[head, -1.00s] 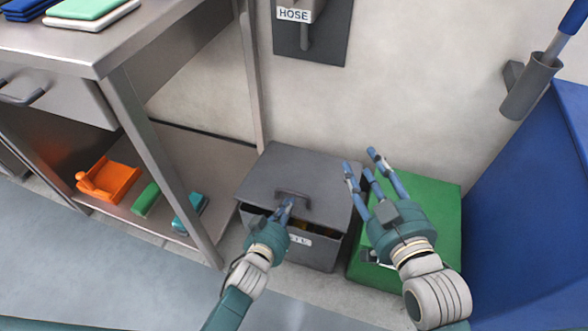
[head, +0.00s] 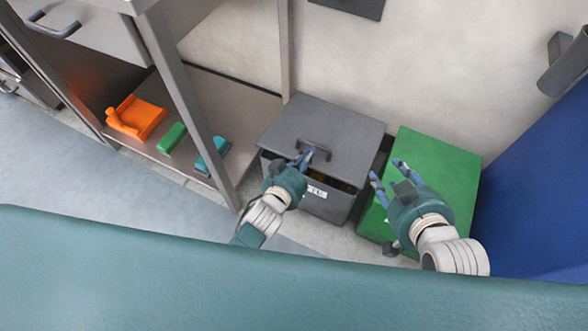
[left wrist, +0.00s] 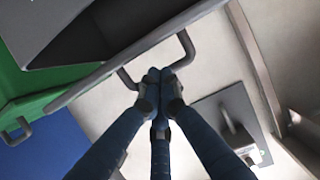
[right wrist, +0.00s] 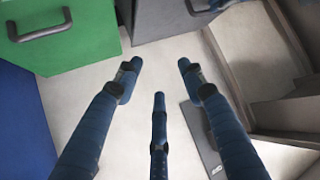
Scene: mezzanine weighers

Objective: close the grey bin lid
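The grey bin stands on the floor in the head view, with its grey lid (head: 330,120) slightly raised. A dark gap with something yellowish inside shows between the lid's front edge and the bin body (head: 325,206). My left gripper (head: 307,155) is at the lid's dark handle (head: 322,148). In the left wrist view its fingertips (left wrist: 158,76) are together across the handle bar (left wrist: 178,64). My right gripper (head: 388,170) is over the green bin, apart from the grey one. In the right wrist view its fingers (right wrist: 158,75) are spread and empty.
A green bin (head: 440,160) stands close to the right of the grey bin, with a blue surface (head: 535,190) beyond it. A metal bench leg (head: 195,100) is at the left. Its lower shelf (head: 245,115) carries an orange item (head: 137,118) and smaller green and teal items.

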